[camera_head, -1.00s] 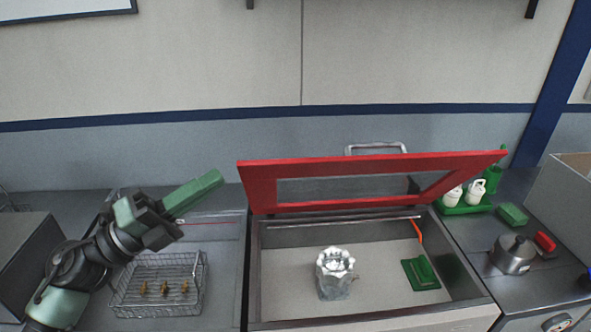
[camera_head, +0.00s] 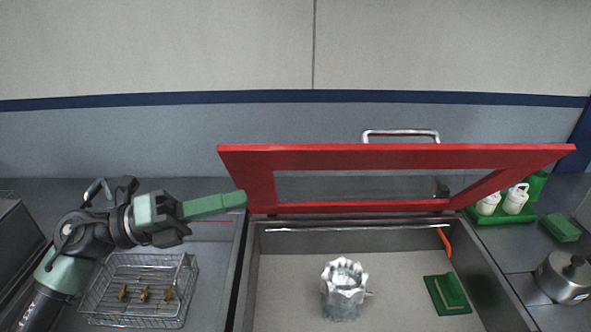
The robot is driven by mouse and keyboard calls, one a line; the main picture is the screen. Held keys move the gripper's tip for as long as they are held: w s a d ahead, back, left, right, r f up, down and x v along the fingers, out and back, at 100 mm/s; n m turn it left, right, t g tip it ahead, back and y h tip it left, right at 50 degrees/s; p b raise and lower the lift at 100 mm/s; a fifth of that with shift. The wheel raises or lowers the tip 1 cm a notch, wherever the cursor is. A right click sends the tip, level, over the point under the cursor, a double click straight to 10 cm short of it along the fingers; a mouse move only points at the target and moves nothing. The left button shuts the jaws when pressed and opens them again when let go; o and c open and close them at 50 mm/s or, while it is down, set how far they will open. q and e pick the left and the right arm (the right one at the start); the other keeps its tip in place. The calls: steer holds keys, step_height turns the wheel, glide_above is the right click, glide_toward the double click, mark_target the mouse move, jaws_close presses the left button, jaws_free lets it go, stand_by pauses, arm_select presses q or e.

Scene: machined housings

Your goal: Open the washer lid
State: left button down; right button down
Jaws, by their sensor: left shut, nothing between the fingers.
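The washer lid (camera_head: 400,157) is a red frame with a clear window and a metal handle (camera_head: 401,135) at its top. It stands raised and tilted at the back of the washer tub (camera_head: 290,285), whose inside is exposed. My left gripper (camera_head: 243,199) is shut and empty, with its green fingertips pointing right. In the picture they meet the lid's lower left part; whether they touch it I cannot tell. My right gripper is not in view.
A machined metal housing (camera_head: 343,290) and a green block (camera_head: 446,294) sit in the tub. A wire basket (camera_head: 140,290) with brass parts lies left. White bottles (camera_head: 515,199) on a green tray and a metal pot (camera_head: 565,276) stand right.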

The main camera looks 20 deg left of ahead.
mark_target(290, 164)
arm_select(q)
steer(key=w+d+r+p, duration=0.1)
steer(key=w+d+p, duration=0.1)
steer(key=w+d+r+p, duration=0.1)
steer(key=w+d+p, duration=0.1)
steer(key=w+p, duration=0.1)
steer(key=w+d+r+p, duration=0.1)
steer(key=w+d+p, duration=0.1)
steer(key=w+d, duration=0.1)
steer(key=shift+w+r+p, duration=0.1)
steer(key=shift+r+p, duration=0.3)
steer(key=shift+w, duration=0.1)
